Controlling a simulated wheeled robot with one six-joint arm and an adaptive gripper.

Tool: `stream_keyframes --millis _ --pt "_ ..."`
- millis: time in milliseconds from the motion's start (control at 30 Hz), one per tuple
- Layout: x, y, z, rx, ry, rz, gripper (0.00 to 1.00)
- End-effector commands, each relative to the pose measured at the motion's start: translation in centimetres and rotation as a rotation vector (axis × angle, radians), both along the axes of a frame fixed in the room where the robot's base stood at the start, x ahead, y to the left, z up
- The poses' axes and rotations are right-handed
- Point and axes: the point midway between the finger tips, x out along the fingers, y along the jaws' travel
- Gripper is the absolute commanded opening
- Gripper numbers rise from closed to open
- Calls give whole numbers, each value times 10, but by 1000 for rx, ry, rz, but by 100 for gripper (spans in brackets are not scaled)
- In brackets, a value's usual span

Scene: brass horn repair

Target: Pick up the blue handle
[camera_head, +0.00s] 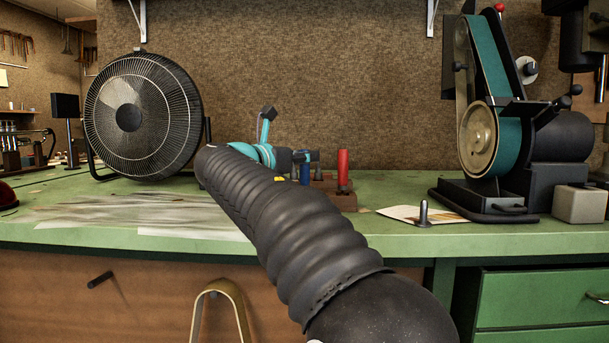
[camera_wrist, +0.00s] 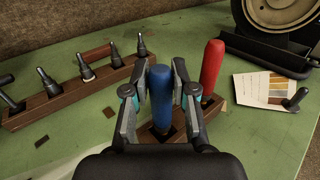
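The blue handle (camera_wrist: 162,95) stands upright in a wooden block (camera_wrist: 146,133) in the wrist view. My gripper (camera_wrist: 154,78) is around it, one finger on each side. The left finger shows a narrow gap to the handle; the right finger is close to it, and I cannot tell if it touches. In the head view a small part of the blue handle (camera_head: 304,173) shows below my gripper (camera_head: 306,156), and my arm hides much of the area.
A red handle (camera_wrist: 212,68) stands just right of the blue one. A wooden rack (camera_wrist: 75,90) with several dark-tipped pieces lies to the left. A paper card (camera_wrist: 265,88) and a belt sander (camera_head: 490,130) are at the right. A fan (camera_head: 143,116) stands at the left.

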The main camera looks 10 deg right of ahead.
Motion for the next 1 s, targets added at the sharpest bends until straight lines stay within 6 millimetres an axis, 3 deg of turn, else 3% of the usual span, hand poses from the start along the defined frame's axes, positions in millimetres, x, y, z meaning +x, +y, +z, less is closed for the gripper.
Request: stream_keyframes --millis 33,67,467,667,800,1000 --pt "0 0 0 0 0 0 6" --pt "0 0 0 0 0 0 0" --pt "0 0 3 1 -1 0 0" --pt "0 0 22 2 -2 0 0" --pt "0 0 46 1 -3 0 0" --pt "-21 -35 66 1 -3 -4 0"
